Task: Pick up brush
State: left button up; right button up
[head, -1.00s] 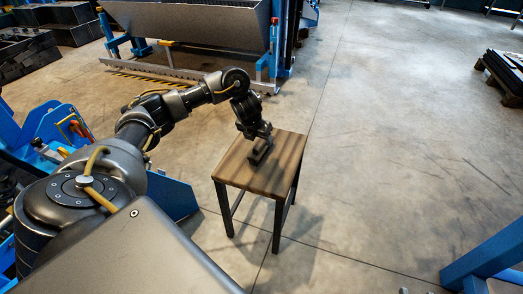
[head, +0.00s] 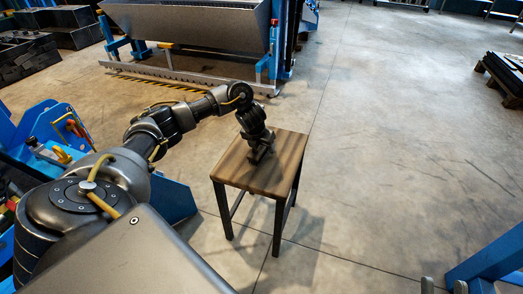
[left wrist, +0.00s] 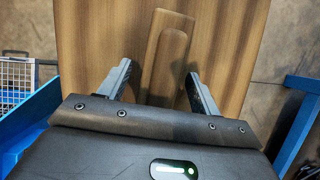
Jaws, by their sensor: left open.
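The small stool (head: 258,182) has a wooden top and dark legs. The floor to its right is open. A large grey trough (head: 185,25) on a blue frame stands behind. Blue equipment (head: 50,140) is at left and a blue frame (head: 490,258) at bottom right.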

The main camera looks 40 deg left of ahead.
pick_arm(q)
jog(key=shift+c, duration=0.2)
jog(key=c, duration=1.1)
jog(key=shift+c, duration=0.2)
